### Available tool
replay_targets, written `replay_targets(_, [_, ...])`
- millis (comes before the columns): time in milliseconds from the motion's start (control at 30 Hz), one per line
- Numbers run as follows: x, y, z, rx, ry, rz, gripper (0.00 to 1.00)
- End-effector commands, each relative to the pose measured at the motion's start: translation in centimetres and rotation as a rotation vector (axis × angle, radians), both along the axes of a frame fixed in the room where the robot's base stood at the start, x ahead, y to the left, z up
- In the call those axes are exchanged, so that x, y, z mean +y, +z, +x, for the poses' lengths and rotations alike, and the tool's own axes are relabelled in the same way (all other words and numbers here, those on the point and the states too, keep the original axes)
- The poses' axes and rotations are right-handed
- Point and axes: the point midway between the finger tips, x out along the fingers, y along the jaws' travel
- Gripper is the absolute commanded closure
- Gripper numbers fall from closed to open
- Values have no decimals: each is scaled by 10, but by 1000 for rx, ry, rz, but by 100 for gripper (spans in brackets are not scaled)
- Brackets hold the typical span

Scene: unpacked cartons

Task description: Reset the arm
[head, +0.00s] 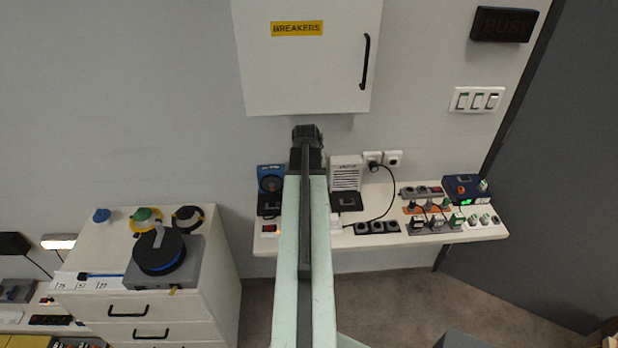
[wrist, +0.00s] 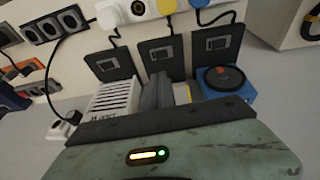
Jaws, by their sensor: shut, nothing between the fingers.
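My pale green arm (head: 304,240) reaches up the middle of the head view, over the shelf and toward the wall. My gripper (head: 307,134) is at its far end, dark, just below the breaker cabinet (head: 308,70). It is shut and empty. In the wrist view my gripper (wrist: 158,92) shows as grey fingers close together, between a white vented box (wrist: 115,95) and a blue device with a round black top (wrist: 226,82). The arm hides part of the shelf in the head view.
The white shelf (head: 330,242) carries a speaker-like box (head: 346,172), a blue device (head: 270,180), sockets (head: 377,227) and several small devices. A cable hangs from a wall plug (head: 373,160). A drawer cabinet (head: 150,308) with a black reel (head: 160,252) stands left. Floor shows below the shelf.

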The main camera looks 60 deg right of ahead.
Motion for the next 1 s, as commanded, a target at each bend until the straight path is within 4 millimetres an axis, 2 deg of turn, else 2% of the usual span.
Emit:
replay_targets(33, [3, 11, 0, 0, 1, 0, 100])
replay_targets(67, [3, 12, 0, 0, 1, 0, 100])
replay_targets(567, [4, 9, 1, 0, 2, 0, 100])
replay_targets(667, [9, 9, 10, -1, 18, 1, 100])
replay_targets(767, [33, 9, 51, 0, 89, 0, 100])
replay_targets(833, [64, 8, 96, -1, 171, 1, 100])
replay_targets(900, [106, 7, 143, -1, 267, 0, 100])
replay_targets(967, [146, 7, 179, -1, 349, 1, 100])
replay_targets(1000, [175, 6, 200, 1, 402, 4, 100])
